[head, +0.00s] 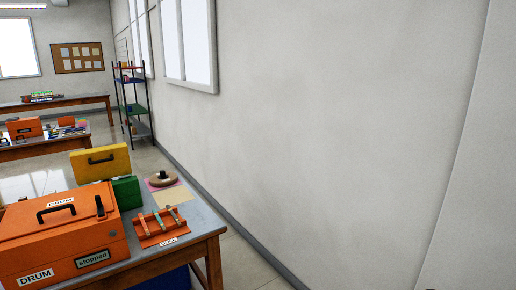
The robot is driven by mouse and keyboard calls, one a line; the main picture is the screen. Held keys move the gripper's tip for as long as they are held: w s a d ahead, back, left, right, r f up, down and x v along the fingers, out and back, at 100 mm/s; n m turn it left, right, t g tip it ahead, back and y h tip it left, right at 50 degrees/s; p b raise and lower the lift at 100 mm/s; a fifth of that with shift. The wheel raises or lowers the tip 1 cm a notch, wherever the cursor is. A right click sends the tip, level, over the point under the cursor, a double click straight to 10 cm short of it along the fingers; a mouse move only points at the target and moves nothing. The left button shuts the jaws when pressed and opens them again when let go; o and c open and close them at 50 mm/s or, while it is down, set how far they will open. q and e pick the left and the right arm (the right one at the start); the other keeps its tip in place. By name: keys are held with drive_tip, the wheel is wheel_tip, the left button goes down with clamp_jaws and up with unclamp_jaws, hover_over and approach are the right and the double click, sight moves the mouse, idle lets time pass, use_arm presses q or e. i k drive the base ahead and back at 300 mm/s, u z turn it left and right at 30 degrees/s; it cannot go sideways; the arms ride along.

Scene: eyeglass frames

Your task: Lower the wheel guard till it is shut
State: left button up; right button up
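A yellow panel with a dark handle (98,168) stands raised on the near table, beside a small green block (127,193). It looks like the raised wheel guard, but no label on it can be read. An orange box marked "DRUM" (50,255) stands in front and hides its lower left part. Neither of my grippers is in view.
The near table (207,226) also holds an orange tool rack (160,228) near its right edge. A "stopped" sign (93,259) is on the drum box. A bare wall (330,130) fills the right. A shelf (133,100) and other tables (70,101) stand farther back.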

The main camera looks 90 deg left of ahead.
sight(89, 166)
drive_tip(key=z, duration=0.5)
drive_tip(key=i, duration=0.2)
drive_tip(key=u, duration=3.25)
drive_tip(key=i, duration=0.25)
drive_tip(key=u, duration=1.75)
drive_tip(key=k, duration=0.6)
drive_tip(key=u, duration=0.4)
drive_tip(key=i, duration=1.65)
drive_tip(key=z, duration=0.4)
